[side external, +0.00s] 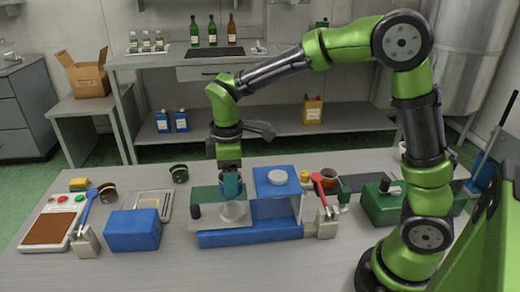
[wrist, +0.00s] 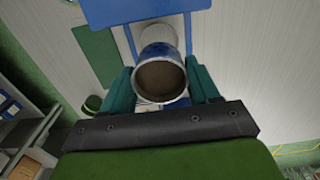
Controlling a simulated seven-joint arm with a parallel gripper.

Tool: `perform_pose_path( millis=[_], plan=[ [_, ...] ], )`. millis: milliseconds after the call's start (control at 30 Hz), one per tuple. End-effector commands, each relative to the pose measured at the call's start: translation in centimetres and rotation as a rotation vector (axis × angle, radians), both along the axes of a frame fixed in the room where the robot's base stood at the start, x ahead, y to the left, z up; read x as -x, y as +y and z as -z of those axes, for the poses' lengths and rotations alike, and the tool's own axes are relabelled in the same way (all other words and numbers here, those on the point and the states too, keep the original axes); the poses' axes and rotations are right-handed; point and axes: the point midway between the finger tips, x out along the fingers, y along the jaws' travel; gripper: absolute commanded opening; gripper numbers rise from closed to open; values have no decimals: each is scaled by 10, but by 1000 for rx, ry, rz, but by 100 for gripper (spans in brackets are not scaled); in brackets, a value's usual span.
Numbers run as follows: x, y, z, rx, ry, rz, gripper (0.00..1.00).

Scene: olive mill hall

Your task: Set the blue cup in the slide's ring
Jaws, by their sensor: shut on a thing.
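My gripper (side external: 231,186) points down over the left part of a blue-based device (side external: 250,236). Its teal fingers are shut on the blue cup (wrist: 160,78), which has a pale rim and a brown inside in the wrist view. In the side view the fingers largely hide the cup. A whitish ring (side external: 233,212) sits on the device's slide, just below the cup. I cannot tell whether cup and ring touch. The wrist view also shows a pale round edge (wrist: 157,34) behind the cup.
A raised blue platform (side external: 275,180) with a white disc stands right of my gripper. A red-handled lever (side external: 321,190) is at its right end. The front table strip is clear.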

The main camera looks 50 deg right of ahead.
Motion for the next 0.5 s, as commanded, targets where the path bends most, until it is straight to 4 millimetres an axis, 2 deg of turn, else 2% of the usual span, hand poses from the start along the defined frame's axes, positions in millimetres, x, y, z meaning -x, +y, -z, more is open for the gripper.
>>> perform_pose_path(
  millis=[500],
  plan=[
    [-1, 0, 35, 0, 0, 14, 41]
  ],
)
